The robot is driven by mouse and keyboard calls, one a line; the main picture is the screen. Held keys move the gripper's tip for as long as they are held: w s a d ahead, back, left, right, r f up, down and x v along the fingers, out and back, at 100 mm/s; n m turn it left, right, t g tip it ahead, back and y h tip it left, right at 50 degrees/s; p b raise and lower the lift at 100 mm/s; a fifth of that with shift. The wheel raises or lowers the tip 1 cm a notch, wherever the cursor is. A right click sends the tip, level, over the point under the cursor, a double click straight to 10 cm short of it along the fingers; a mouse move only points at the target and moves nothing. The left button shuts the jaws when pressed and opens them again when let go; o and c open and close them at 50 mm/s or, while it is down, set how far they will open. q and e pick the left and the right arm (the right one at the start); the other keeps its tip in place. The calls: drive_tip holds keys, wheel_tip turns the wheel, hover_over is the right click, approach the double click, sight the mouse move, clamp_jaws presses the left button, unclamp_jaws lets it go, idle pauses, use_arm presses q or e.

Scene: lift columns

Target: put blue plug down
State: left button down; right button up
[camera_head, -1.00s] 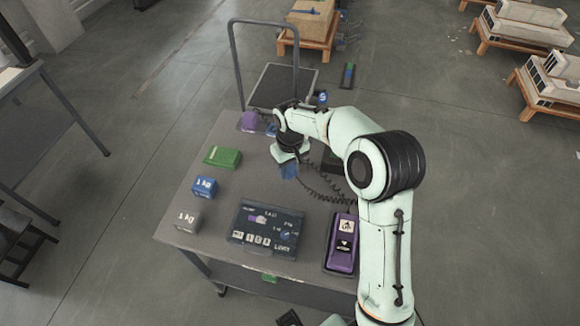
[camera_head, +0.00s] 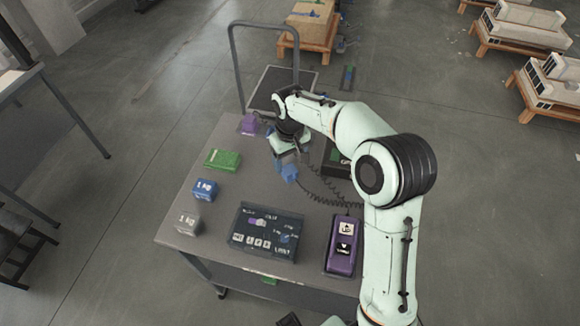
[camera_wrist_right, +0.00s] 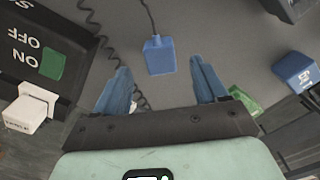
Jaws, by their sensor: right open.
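The blue plug (camera_head: 289,173) rests on the grey tabletop, with a dark coiled cord near it. In the right wrist view the plug (camera_wrist_right: 159,55) lies beyond and between the fingertips, with a dark cord leading from its far end. My right gripper (camera_head: 284,152) is just behind the plug in the head view. Its two blue fingers (camera_wrist_right: 160,72) are spread wide, with clear gaps on both sides of the plug. Nothing is held in them. My left gripper is not in view.
On the table (camera_head: 215,262) are a green block (camera_head: 222,158), blue weight (camera_head: 205,189), grey weight (camera_head: 187,223), control panel (camera_head: 265,231), purple device (camera_head: 342,245), and small purple object (camera_head: 249,123). A dark ON/OFF box (camera_wrist_right: 20,60) and coiled cord (camera_wrist_right: 108,55) are near the gripper.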

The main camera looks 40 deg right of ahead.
sight(290, 170)
wheel_tip(290, 170, up, 7)
drive_tip(key=shift+p, duration=0.45)
drive_tip(key=shift+f, duration=0.1)
